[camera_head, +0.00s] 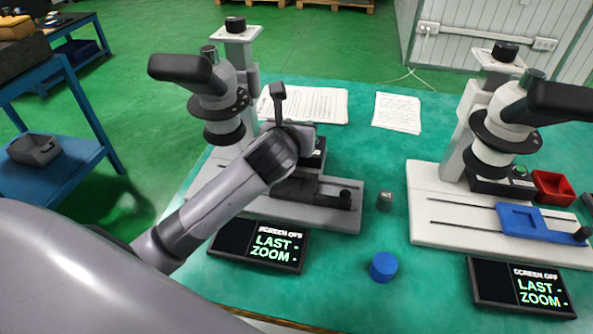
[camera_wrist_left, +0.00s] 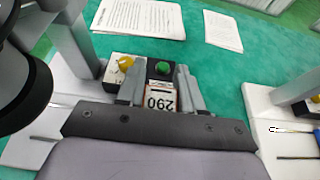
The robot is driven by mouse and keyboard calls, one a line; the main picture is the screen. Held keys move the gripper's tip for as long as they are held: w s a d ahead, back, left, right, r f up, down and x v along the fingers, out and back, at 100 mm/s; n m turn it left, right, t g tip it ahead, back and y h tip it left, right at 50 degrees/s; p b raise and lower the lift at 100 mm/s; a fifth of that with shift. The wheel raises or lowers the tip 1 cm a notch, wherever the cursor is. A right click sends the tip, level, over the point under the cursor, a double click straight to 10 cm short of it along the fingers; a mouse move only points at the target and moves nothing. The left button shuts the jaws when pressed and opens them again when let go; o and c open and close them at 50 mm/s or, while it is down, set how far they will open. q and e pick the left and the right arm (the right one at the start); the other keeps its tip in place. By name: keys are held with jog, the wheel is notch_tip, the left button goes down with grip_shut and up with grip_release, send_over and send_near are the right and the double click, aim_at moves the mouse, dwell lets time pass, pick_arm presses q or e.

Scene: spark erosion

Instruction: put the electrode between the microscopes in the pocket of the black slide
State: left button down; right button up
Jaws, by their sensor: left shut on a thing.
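The black slide (camera_head: 296,189) lies on the base of the left microscope (camera_head: 222,95), with a black knob at its right end. My left arm crosses over it and hides part of it. My left gripper (camera_wrist_left: 161,97) is shut on a small block with a white label reading 290 (camera_wrist_left: 161,101), which looks like the electrode. In the head view the gripper is beside the left microscope's column, above and behind the slide; its fingertips are mostly hidden by my wrist. The pocket is not clearly visible. The right microscope (camera_head: 505,115) carries a blue slide (camera_head: 520,220). My right gripper is not in view.
Between the microscopes stand a small dark grey piece (camera_head: 384,201) and a blue cylinder (camera_head: 383,267) on the green tabletop. Two screens (camera_head: 260,246) (camera_head: 522,287) lie in front. Papers (camera_head: 305,104) lie behind. A red bin (camera_head: 552,187) is at the right.

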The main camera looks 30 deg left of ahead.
pick_arm(q)
notch_tip(320, 180, down, 11)
jog(key=shift+b, duration=0.95)
jog(key=shift+f, duration=0.1)
jog(key=c, duration=0.7)
grip_release()
jog(key=shift+s+d+r, duration=0.1)
jog(key=shift+s+r, duration=0.15)
jog(key=shift+s, duration=0.2)
jog(key=p+v, duration=0.1)
jog(key=v, duration=1)
jog(key=shift+p, duration=0.3)
